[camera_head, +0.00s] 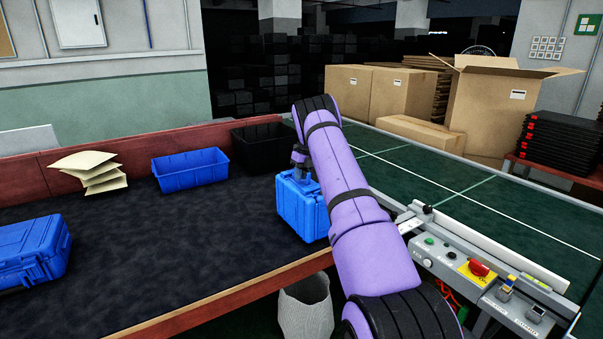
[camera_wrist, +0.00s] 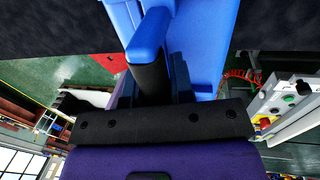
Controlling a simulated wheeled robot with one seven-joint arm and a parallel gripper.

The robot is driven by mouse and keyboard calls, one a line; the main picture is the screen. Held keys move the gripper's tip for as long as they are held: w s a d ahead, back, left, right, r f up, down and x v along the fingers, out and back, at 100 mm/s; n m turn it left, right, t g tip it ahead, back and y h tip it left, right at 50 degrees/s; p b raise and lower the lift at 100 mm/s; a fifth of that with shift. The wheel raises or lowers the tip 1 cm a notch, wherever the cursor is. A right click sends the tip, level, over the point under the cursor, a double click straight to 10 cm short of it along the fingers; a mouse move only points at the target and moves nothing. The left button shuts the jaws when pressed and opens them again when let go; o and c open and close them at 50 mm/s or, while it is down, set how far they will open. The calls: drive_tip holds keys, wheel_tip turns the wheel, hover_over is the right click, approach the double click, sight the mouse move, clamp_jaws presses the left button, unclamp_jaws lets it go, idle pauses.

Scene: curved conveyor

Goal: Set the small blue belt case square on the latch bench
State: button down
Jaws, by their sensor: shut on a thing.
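A small blue case (camera_head: 300,210) is upright at the right end of the dark-topped bench (camera_head: 190,240), near its front edge. My gripper (camera_head: 302,172) is above the case and shut on its handle; my purple arm hides part of the case's right side. I cannot tell whether the case's base touches the bench top. In the wrist view, the blue handle (camera_wrist: 150,35) is between the fingers, and the case body (camera_wrist: 207,40) fills the top middle. A larger blue case (camera_head: 32,250) lies flat at the bench's left.
A blue bin (camera_head: 190,170), a black bin (camera_head: 262,147) and stacked padded envelopes (camera_head: 90,170) stand along the bench's back. A green table (camera_head: 450,180) with a control panel (camera_head: 480,275) is at right. A waste basket (camera_head: 306,308) is below the front edge. The bench's middle is clear.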

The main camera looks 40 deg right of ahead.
drive_tip(key=c, duration=1.4)
unclamp_jaws()
drive_tip(key=shift+f, duration=0.15)
drive_tip(key=o, duration=0.4)
